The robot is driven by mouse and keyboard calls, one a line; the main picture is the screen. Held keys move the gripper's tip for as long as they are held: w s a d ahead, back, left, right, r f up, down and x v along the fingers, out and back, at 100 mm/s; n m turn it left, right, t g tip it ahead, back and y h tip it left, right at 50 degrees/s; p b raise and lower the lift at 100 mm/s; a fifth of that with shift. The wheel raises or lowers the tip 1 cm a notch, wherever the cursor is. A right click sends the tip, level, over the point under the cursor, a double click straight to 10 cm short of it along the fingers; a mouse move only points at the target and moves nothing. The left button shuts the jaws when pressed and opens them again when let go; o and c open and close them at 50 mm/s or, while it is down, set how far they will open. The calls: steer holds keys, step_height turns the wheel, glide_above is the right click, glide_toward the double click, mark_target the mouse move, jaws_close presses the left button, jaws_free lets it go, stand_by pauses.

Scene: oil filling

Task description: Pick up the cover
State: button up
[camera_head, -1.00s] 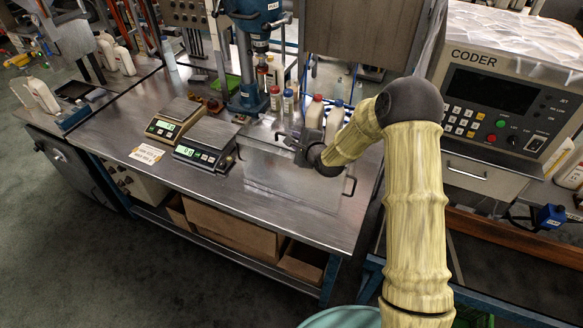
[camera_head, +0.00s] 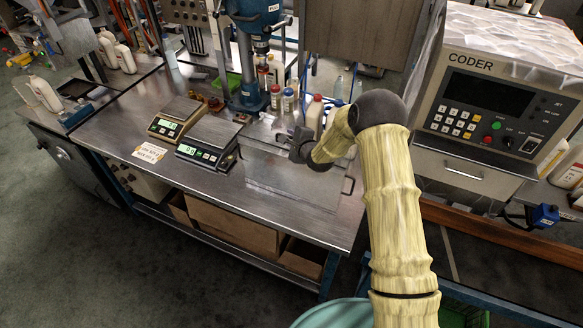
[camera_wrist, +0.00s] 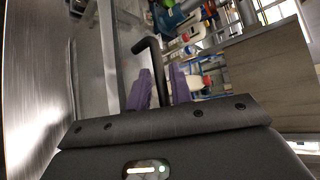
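In the wrist view, my two purple fingers (camera_wrist: 160,88) are apart. A bent black handle (camera_wrist: 150,62) shows between them, its lower end hidden behind my gripper body. I cannot tell whether the fingers touch it.
Two scales (camera_head: 210,140) stand just left of the plate. Several bottles (camera_head: 288,100) and a blue drill press (camera_head: 248,60) stand behind it. The coder box (camera_head: 495,100) is to the right. The bench front (camera_head: 180,175) is mostly clear.

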steer(key=shift+c, duration=0.4)
jaws_close()
stand_by(0.9)
